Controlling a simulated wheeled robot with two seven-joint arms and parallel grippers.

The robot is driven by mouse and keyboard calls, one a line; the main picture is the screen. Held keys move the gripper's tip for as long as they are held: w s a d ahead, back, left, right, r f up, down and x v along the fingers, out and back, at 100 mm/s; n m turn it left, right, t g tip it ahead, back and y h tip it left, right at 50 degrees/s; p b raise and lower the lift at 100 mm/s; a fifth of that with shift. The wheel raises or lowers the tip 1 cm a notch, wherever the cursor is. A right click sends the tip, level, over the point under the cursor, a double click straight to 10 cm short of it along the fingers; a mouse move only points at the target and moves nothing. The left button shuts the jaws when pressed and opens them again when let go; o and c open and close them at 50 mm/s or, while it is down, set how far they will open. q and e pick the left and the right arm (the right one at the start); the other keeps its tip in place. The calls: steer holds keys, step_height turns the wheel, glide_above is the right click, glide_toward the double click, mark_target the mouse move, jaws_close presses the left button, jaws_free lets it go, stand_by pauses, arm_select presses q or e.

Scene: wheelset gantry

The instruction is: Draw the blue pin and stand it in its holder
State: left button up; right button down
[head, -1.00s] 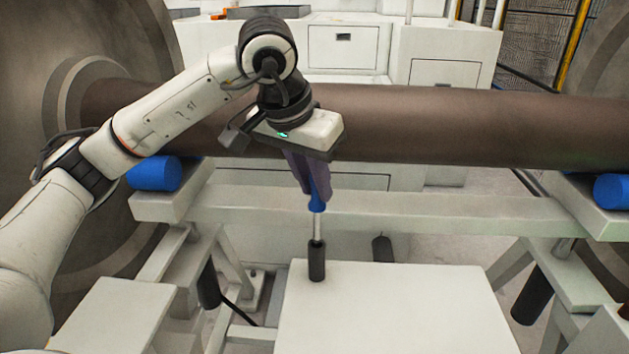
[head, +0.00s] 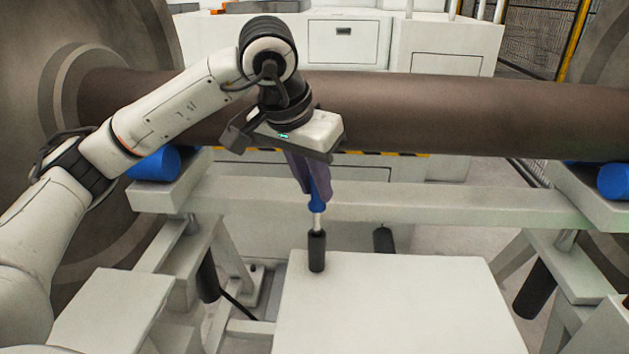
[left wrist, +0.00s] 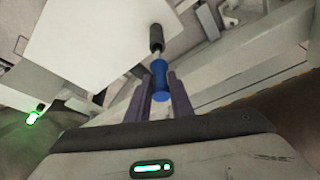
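The blue pin (head: 317,205) has a blue grip and a thin bright shaft and stands about upright. My left gripper (head: 316,194) points down with its dark purple fingers shut on the blue grip. The shaft runs down into the top of a black cylindrical holder (head: 317,252) at the back left of a white table; its lower end is hidden inside. In the left wrist view the blue pin (left wrist: 159,74) shows between the two fingertips (left wrist: 160,80), in line with the black holder (left wrist: 156,38). My right gripper is not in view.
A large brown axle (head: 430,115) crosses behind my left gripper, beside a big wheel (head: 50,100). Blue rollers (head: 155,164) sit on a white frame (head: 450,206) behind the table. The white table (head: 400,305) is otherwise clear.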

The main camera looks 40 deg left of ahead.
arm_select(q)
steer(key=o, duration=0.4)
steer(key=shift+r, duration=0.1)
steer(key=p+v, duration=0.1)
steer(key=v, duration=0.9)
steer(key=shift+r, duration=0.1)
steer(key=shift+r, duration=0.1)
